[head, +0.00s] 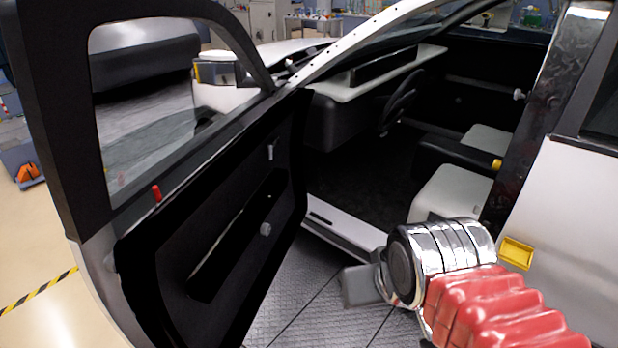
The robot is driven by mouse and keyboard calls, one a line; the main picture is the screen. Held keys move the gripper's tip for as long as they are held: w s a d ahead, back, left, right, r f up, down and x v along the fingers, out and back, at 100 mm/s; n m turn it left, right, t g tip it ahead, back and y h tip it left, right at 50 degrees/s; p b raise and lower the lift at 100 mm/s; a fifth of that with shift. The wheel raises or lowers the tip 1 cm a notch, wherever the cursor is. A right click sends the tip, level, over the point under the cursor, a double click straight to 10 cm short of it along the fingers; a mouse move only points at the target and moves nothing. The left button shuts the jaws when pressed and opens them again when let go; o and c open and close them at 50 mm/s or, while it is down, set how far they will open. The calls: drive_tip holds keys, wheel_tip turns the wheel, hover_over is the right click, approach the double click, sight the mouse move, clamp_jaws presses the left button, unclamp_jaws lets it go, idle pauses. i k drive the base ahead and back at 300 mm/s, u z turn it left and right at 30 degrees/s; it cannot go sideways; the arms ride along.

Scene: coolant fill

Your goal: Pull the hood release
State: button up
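The car's driver-side door (232,222) stands wide open at the left, and the dark cabin shows through the doorway. I cannot make out a hood release; the area under the dashboard (335,118) is dark. My arm comes in from the lower right with a red sleeve and a chrome wrist. A flat grey part of my gripper (360,286) points left, outside the car, in front of the door sill (345,228). It is apart from the door and the dashboard. Nothing visible is held, and its fingers cannot be told apart.
A steering wheel (400,95) and light grey front seat (455,190) are inside. The dark pillar (550,90) and white rear door with a yellow handle (517,253) bound the opening at right. Metal floor plate (300,290) lies clear between the open door and my arm.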

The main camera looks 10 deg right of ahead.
sight(320, 179)
drive_tip(key=u, duration=0.1)
drive_tip(key=i, duration=1.8)
drive_tip(key=z, duration=0.4)
drive_tip(key=i, duration=0.7)
drive_tip(key=z, duration=0.15)
